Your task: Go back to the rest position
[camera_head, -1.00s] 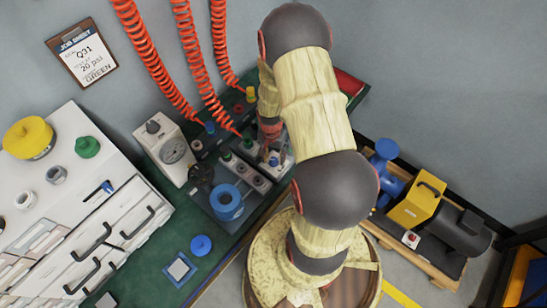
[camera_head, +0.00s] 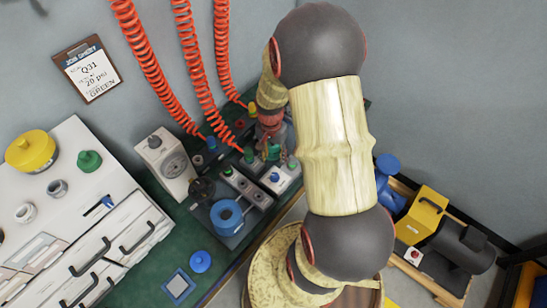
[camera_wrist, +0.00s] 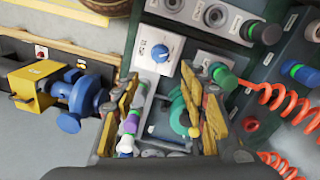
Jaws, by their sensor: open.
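My gripper (camera_head: 268,152) is over the back of the green bench in the head view, just behind a light box with a blue knob (camera_head: 275,177). In the wrist view my gripper (camera_wrist: 166,90) has its two yellow-brown fingers spread apart, with nothing held between them. Between and beyond the fingers I see the blue knob (camera_wrist: 160,53) on its light panel, and a green ring-shaped part (camera_wrist: 178,115) lower down. My arm hides part of the bench's right side in the head view.
Orange coiled hoses (camera_head: 194,70) hang down to the bench's back. A pale gauge box (camera_head: 165,162) and a blue round part (camera_head: 227,217) stand on the bench. A white drawer cabinet (camera_head: 60,215) is at left. A yellow-and-black machine (camera_head: 425,215) sits low at right.

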